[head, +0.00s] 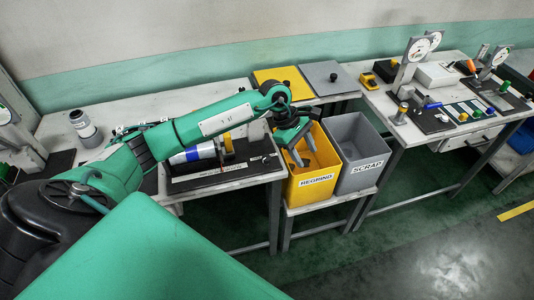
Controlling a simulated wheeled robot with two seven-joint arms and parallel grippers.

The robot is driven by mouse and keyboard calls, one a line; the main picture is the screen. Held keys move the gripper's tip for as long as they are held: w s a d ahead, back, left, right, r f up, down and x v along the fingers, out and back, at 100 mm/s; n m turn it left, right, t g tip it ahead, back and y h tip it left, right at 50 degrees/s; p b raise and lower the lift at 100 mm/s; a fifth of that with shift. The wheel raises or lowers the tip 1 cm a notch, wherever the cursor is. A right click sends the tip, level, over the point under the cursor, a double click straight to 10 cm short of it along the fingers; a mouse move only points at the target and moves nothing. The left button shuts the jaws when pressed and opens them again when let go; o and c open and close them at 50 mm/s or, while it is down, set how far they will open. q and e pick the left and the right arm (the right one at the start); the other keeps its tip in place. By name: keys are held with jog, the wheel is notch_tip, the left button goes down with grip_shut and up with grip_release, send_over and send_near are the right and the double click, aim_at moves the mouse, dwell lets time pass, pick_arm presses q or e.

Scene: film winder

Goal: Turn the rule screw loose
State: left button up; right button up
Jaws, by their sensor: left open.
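My left arm comes in from the left and reaches across the bench. Its gripper (301,153) points down over the front of the yellow REGRIND bin (299,187). Its two fingers are apart with nothing between them. To its left, a dark fixture with a pale labelled front edge (222,177) stands on the bench, with a white and blue roll (192,155), a small orange part (228,143) and small dark parts. My arm covers part of this fixture. I cannot tell which small part is the rule screw. My right gripper is not in view.
A grey SCRAP bin (366,178) stands right of the yellow bin. Yellow (283,84) and grey (327,77) panels lie behind them. A grey bottle (85,127) stands at left. A right-hand bench (405,131) holds dial gauges. Floor at front right is clear.

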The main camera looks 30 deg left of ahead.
aim_at(267, 158)
pick_arm(q)
jog(key=a+r+m+y, duration=0.1)
jog(key=a+y, duration=0.2)
jog(key=a, duration=0.4)
jog(key=a+r+y, duration=0.2)
jog(key=a+y, duration=0.1)
jog(key=a, duration=0.3)
jog(key=shift+g, duration=0.4)
jog(key=f+p, duration=0.1)
jog(key=f, duration=0.3)
jog(key=f+p, duration=0.2)
jog(key=f, duration=0.2)
jog(key=f+p, duration=0.2)
jog(key=f, duration=0.2)
jog(key=shift+w+a+f, duration=0.1)
jog(key=shift+w+f, duration=0.2)
jog(key=shift+w, duration=0.05)
jog(key=shift+f, duration=0.5)
jog(key=c, duration=1)
